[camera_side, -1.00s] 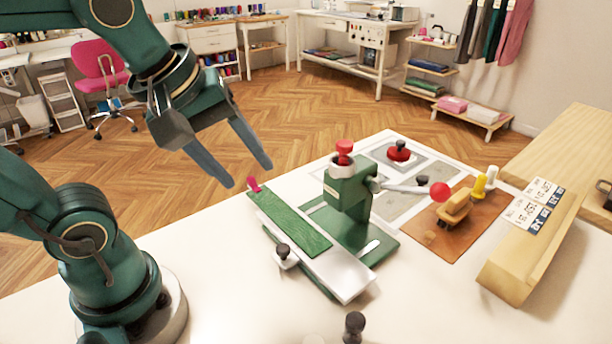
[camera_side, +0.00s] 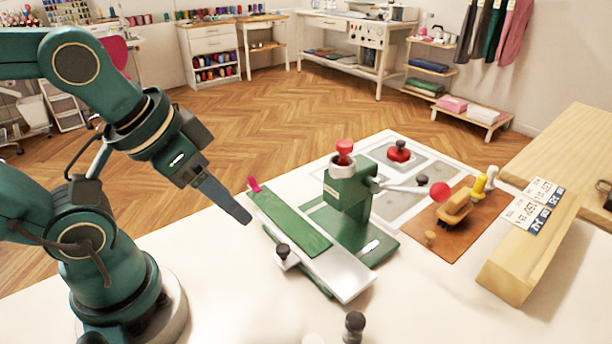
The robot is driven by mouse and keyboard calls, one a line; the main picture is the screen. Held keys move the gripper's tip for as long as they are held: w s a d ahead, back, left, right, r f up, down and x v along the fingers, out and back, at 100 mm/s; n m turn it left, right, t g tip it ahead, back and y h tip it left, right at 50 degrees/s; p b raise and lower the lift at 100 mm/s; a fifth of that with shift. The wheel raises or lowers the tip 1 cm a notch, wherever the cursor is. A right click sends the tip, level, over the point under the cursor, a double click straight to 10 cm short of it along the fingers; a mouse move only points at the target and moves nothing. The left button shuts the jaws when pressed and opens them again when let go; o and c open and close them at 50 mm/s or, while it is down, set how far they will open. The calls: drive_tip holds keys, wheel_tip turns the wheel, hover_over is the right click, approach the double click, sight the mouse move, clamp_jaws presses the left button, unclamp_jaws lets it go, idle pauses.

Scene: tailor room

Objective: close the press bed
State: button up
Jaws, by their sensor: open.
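The green press (camera_side: 347,190) stands on the white table, with a red knob on top and a lever ending in a red ball (camera_side: 440,192) out to the right. Its press bed (camera_side: 345,282), a silver slide carrying a green pad (camera_side: 289,222), sticks out to the front left of the press column. A pink tab (camera_side: 254,184) is at the bed's far left end, and a dark knob (camera_side: 283,251) is on its near side. My gripper (camera_side: 246,218) is left of the bed, pointing down and right, apart from it and empty. It is seen edge-on, one finger mostly hiding the other.
A brown mat (camera_side: 466,226) with a wooden tool lies right of the press. A grey panelled board (camera_side: 400,210) with a red-based knob lies behind. A long wooden block (camera_side: 528,245) is at the right. A small dark knob (camera_side: 354,325) stands at the front. The table's front left is clear.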

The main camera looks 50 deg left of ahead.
drive_tip(key=c, duration=0.5)
drive_tip(key=shift+m, duration=0.4)
clamp_jaws()
drive_tip(key=s+d+f+m+g+y, duration=0.1)
drive_tip(key=d+m, duration=0.2)
drive_tip(key=m, duration=1.2)
drive_tip(key=d+m+g+y, duration=0.1)
drive_tip(key=d+m+g, duration=0.15)
drive_tip(key=m, duration=1.25)
drive_tip(key=shift+t, duration=0.45)
drive_tip(key=x, duration=0.9)
drive_tip(key=shift+s+d+f, duration=0.1)
drive_tip(key=shift+s+f, duration=0.05)
drive_tip(key=shift+s, duration=0.05)
drive_tip(key=shift+w+a+f, duration=0.25)
drive_tip(key=shift+w, duration=0.3)
drive_tip(key=shift+w+a+f, duration=0.2)
drive_tip(key=shift+w+a, duration=0.1)
drive_tip(key=shift+w, duration=0.3)
drive_tip(key=shift+w+a+f, duration=0.15)
drive_tip(key=shift+w+a, duration=0.15)
drive_tip(key=shift+w, duration=0.4)
